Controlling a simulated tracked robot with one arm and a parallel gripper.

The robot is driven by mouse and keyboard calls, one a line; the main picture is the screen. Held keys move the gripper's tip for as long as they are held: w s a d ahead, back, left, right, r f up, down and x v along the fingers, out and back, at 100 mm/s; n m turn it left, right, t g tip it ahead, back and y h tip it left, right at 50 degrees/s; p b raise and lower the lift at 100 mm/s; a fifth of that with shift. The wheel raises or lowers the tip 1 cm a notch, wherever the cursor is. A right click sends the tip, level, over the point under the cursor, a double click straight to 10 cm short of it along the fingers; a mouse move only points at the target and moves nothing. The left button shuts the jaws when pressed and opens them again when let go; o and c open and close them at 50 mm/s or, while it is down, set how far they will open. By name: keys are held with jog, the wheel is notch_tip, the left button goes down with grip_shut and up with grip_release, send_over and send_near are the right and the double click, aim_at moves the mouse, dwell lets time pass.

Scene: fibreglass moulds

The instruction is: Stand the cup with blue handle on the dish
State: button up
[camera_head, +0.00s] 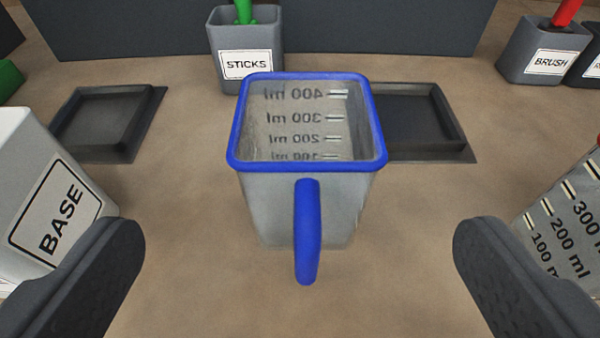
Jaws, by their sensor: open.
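The cup with blue handle (295,205) stands upright in the middle of the view. It is clear grey with a blue rim and ml marks, and its blue handle (308,230) faces me. It looks empty. My gripper (300,250) is open, with one dark finger at the lower left and one at the lower right. The handle lies between and beyond the fingers, touching neither. Two dark square dishes lie flat on the surface: one at the left (105,118), one at the right (420,118), partly hidden behind the cup. I cannot tell which one the task means.
A grey STICKS holder (247,65) stands behind the cup. A white BASE container (50,200) is close at the left. Another ml-marked cup (570,220) is close at the right. A BRUSH holder (545,50) stands back right. A dark panel (380,30) spans the back.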

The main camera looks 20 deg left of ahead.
jog(key=b, duration=0.2)
send_near(304, 106)
jog(key=shift+x, duration=2.65)
jog(key=shift+s, duration=0.1)
jog(key=c, duration=1.4)
jog(key=shift+c, duration=0.2)
